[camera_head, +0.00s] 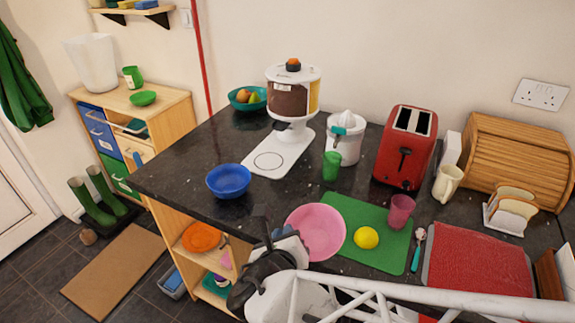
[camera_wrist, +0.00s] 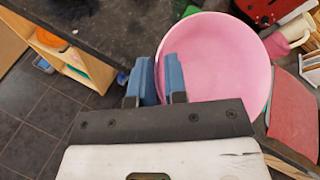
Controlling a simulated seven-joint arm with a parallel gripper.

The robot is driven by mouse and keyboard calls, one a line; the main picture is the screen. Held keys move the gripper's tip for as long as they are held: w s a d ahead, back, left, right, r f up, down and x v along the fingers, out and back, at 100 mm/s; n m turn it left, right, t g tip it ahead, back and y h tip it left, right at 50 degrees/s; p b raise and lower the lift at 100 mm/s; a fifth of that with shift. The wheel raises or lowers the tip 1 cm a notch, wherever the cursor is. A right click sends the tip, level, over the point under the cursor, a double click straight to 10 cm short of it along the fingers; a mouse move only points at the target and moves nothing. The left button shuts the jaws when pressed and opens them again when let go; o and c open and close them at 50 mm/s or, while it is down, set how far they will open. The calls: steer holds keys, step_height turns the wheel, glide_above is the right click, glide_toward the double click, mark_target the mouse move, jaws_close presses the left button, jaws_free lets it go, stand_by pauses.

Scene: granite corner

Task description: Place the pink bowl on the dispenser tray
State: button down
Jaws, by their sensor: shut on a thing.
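The pink bowl (camera_head: 318,232) is at the counter's near edge, by the left end of the green mat; I cannot tell whether it rests or is slightly raised. It also fills the upper right of the wrist view (camera_wrist: 215,60). My gripper (camera_head: 284,234) is at the bowl's left side. In the wrist view its blue fingers (camera_wrist: 160,80) are shut on the bowl's left rim. The dispenser (camera_head: 292,95) stands farther back, and its flat white tray (camera_head: 285,158) with a ring mark is empty.
A blue bowl (camera_head: 229,181) sits left of the tray, near the counter's edge. A green cup (camera_head: 331,166) and a white juicer (camera_head: 345,140) stand right of it. A lemon (camera_head: 366,238) and a pink cup (camera_head: 400,211) are on the green mat (camera_head: 345,212). Dark counter between bowl and tray is clear.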

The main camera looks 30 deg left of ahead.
steer(key=w+a+r+g+y, duration=0.1)
steer(key=w+a+r, duration=0.1)
steer(key=w+a, duration=0.7)
steer(key=w+a+r+g, duration=0.15)
steer(key=w+a, duration=0.45)
steer(key=w, duration=0.7)
steer(key=w+a+n+g+y, duration=0.1)
steer(key=w+a+g, duration=0.1)
steer(key=w+a, duration=0.4)
steer(key=a, duration=0.5)
steer(key=shift+a+r, duration=0.2)
steer(key=shift+a, duration=0.05)
steer(key=shift+w, duration=0.1)
steer(key=shift+f, duration=0.1)
steer(key=shift+f, duration=2.05)
steer(key=shift+f, duration=0.15)
steer(key=shift+f, duration=1.7)
